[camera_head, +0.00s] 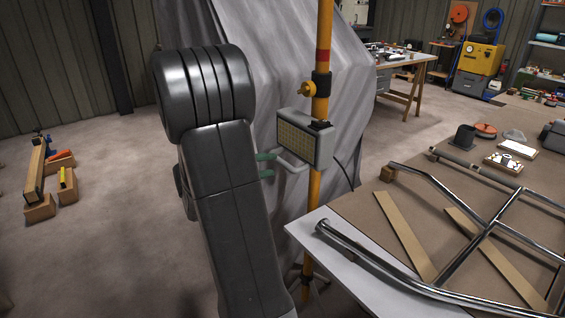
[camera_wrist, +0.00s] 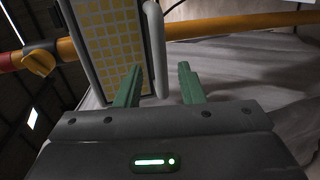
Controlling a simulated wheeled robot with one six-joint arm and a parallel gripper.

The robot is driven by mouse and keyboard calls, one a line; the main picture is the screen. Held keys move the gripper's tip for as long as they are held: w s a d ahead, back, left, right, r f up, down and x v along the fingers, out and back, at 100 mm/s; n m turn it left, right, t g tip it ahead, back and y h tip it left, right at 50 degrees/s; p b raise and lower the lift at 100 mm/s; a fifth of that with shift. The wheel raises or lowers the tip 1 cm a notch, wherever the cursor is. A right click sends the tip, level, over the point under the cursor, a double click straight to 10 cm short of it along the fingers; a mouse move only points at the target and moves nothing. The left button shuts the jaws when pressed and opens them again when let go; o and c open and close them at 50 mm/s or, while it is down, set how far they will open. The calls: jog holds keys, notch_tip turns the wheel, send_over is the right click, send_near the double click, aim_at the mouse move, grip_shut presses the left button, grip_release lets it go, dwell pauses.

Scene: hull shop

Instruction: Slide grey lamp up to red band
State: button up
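The grey lamp (camera_head: 305,138) with its yellow-dotted panel is on an upright yellow pole (camera_head: 315,187). The red band (camera_head: 323,56) is higher on the pole, above a black collar (camera_head: 320,84) with a yellow knob (camera_head: 306,89). My gripper (camera_head: 268,164) is at the lamp's lower left, its green fingers pointing toward the lamp's grey handle (camera_head: 291,162). In the wrist view my gripper (camera_wrist: 160,70) is open, and the handle (camera_wrist: 156,45) appears in the gap between the fingers, with space on both sides. I cannot tell how deep it sits.
A grey draped sheet (camera_head: 255,30) hangs close behind the pole. A bench (camera_head: 350,215) with a chrome tube frame (camera_head: 470,235) stands at the right. A dark cable (camera_head: 345,172) runs behind the lamp. The floor at the left is mostly clear, with wooden blocks (camera_head: 40,207) farther off.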

aim_at(280, 163)
jog(key=x, duration=0.5)
jog(key=shift+w+d, duration=0.2)
jog(key=shift+d, duration=0.1)
jog(key=shift+f, duration=0.1)
